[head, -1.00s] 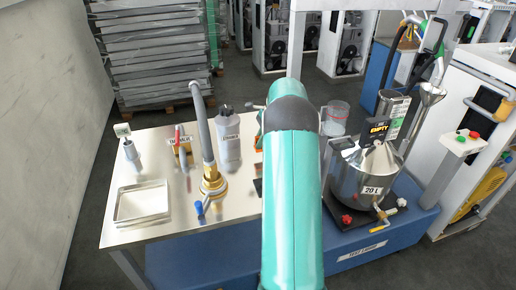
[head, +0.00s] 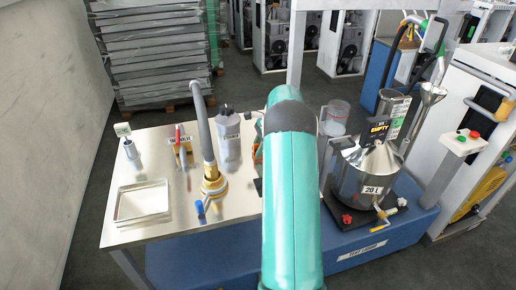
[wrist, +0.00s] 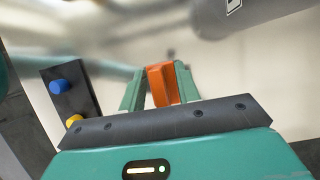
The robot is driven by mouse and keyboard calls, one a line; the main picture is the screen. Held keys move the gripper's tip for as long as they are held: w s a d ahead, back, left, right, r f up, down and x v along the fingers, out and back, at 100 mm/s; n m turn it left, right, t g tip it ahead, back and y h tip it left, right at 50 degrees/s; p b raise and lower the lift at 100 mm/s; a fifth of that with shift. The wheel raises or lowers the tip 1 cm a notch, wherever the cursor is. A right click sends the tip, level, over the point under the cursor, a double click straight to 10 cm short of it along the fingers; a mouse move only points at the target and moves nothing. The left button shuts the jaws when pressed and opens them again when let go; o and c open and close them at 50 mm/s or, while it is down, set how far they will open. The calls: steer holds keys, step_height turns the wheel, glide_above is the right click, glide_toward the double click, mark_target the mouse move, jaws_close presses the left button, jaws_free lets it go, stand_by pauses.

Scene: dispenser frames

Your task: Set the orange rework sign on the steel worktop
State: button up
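The orange rework sign (wrist: 162,84) shows in the wrist view as a small orange block between the two green fingers of my gripper (wrist: 160,88). The fingers sit close on both sides of it and appear shut on it. The steel worktop (head: 247,196) spreads behind the fingers in the wrist view, blurred. In the head view my arm covers most of the gripper; only a little orange and green shows left of the arm. I cannot tell whether the sign touches the worktop.
A grey bottle (head: 227,138) stands just left of my gripper. A steel vessel (head: 366,170) stands right of my arm. Bare worktop shows at the front.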

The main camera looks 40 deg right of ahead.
steer(key=v, duration=1.2)
steer(key=s+a+r+n+h, duration=0.1)
steer(key=a+r+n, duration=0.5)
steer(key=a, duration=0.8)
steer(key=s+a+r+n+h, duration=0.2)
steer(key=a+r+n, duration=0.45)
steer(key=a, duration=0.75)
steer(key=s+a+f+n+t+h, duration=0.1)
steer(key=s+a+f+n+t, duration=0.2)
steer(key=s+a+n, duration=0.8)
steer(key=s+a, duration=0.7)
steer(key=a, duration=0.1)
steer(key=shift+s, duration=0.2)
